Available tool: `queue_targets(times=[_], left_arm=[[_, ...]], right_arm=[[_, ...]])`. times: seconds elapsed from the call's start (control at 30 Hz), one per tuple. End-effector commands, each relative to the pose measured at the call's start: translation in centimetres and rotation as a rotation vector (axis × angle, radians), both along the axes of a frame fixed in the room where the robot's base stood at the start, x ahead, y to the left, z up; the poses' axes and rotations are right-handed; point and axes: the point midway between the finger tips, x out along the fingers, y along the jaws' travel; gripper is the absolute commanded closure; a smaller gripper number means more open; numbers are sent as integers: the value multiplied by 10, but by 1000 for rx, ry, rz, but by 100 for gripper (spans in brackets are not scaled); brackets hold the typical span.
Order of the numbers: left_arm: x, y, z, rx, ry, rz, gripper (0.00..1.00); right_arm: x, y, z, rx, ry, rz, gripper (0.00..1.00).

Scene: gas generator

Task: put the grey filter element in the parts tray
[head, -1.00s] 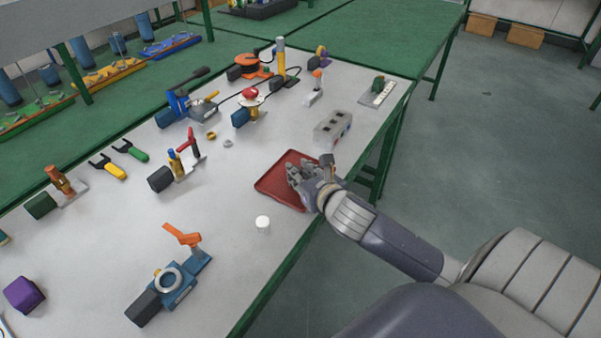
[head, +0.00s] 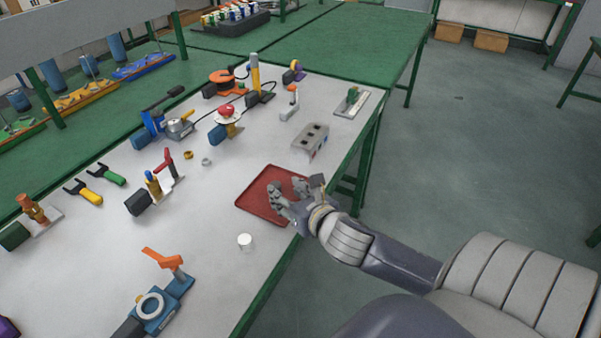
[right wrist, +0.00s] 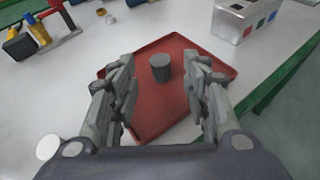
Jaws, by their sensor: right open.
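The grey filter element (right wrist: 161,68) is a dark grey ribbed cylinder standing upright in the red parts tray (right wrist: 165,117), towards its far side. My right gripper (right wrist: 160,84) is open, with a finger on each side of the element and a visible gap to both. In the head view the right gripper (head: 295,190) is over the right part of the tray (head: 252,203), and its fingers hide the element. My left gripper is not in view.
Valves and tools, including a blue valve with an orange lever (head: 160,300), spread to the left. The table's green right edge runs beside the tray.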

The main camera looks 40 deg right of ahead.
Motion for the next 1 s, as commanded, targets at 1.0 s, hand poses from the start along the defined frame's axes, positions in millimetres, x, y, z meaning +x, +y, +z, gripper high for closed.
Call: queue_targets(times=[1.0], left_arm=[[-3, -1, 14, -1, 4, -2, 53]], right_arm=[[-69, 12, 28, 1, 0, 0, 56]])
